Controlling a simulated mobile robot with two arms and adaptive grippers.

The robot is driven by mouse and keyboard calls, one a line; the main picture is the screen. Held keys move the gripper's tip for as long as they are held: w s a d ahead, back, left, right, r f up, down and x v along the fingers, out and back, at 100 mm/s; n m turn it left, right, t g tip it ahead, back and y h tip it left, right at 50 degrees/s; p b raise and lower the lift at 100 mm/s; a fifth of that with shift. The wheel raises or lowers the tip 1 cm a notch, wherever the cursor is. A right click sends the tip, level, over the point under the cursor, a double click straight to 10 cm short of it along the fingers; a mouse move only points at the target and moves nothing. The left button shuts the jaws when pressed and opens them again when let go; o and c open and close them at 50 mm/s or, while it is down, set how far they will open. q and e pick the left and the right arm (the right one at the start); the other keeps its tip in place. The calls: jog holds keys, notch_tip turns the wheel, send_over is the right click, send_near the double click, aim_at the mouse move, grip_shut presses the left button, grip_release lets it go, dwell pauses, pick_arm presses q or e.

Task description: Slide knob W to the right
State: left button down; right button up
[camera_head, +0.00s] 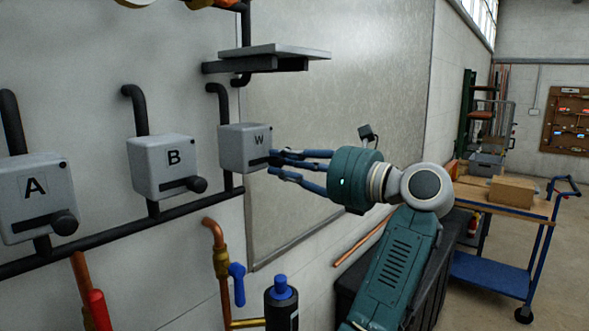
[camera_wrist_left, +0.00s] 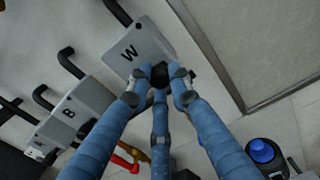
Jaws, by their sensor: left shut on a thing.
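Box W (camera_head: 244,148) is a grey wall box marked W with a dark slot low on its front. In the left wrist view, its face (camera_wrist_left: 137,42) shows above the fingers. Knob W (camera_wrist_left: 160,75) is black and sits between the blue fingers. In the head view the fingers mostly hide it. A dark part of the slot shows to the left of the fingers. My left gripper (camera_head: 273,162) is shut on knob W. Its exact place in the slot is hard to tell. My right gripper is in neither view.
Box B (camera_head: 163,167) and box A (camera_head: 38,197) stand to the left, each with a black knob. A grey shelf (camera_head: 270,55) juts out above box W. Copper pipes, a blue valve (camera_head: 237,284) and a blue-capped bottle (camera_head: 281,305) are below.

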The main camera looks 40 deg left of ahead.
pick_arm(q)
jog(key=shift+w+d, duration=0.1)
jog(key=c, duration=1.6)
grip_release()
jog(key=shift+w, duration=0.1)
jog(key=shift+o, duration=0.2)
jog(key=shift+w+f, duration=0.1)
jog(key=d, duration=0.7)
jog(key=shift+s, duration=0.25)
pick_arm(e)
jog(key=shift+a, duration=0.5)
